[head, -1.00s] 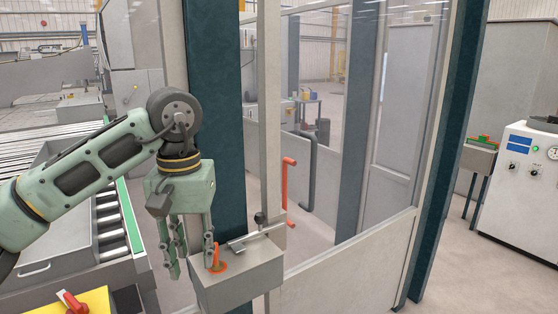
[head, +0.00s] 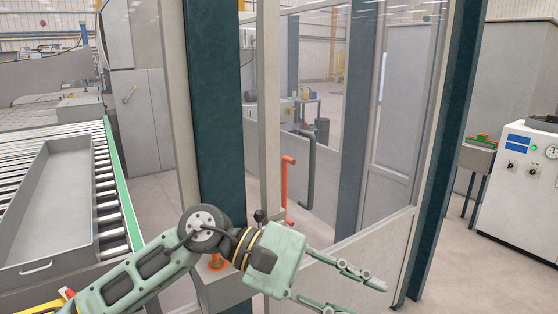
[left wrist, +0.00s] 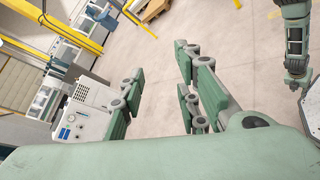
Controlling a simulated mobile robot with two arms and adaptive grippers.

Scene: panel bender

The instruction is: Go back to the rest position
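My left gripper (head: 362,291) is in the lower middle of the head view, pointing right, in front of the glazed enclosure panel. Its fingers are apart with nothing between them. In the left wrist view the fingers (left wrist: 158,90) are also spread over bare floor. A grey box (head: 222,285) with an orange knob (head: 217,262) stands behind my left arm, which hides part of it. My right arm shows at the right edge of the left wrist view, but its gripper does not show.
A roller conveyor (head: 108,205) with a grey tray (head: 92,229) is at left. A dark green post (head: 215,110) and a framed glass panel (head: 330,130) stand close ahead. A white control cabinet (head: 520,185) is at right. The floor at lower right is open.

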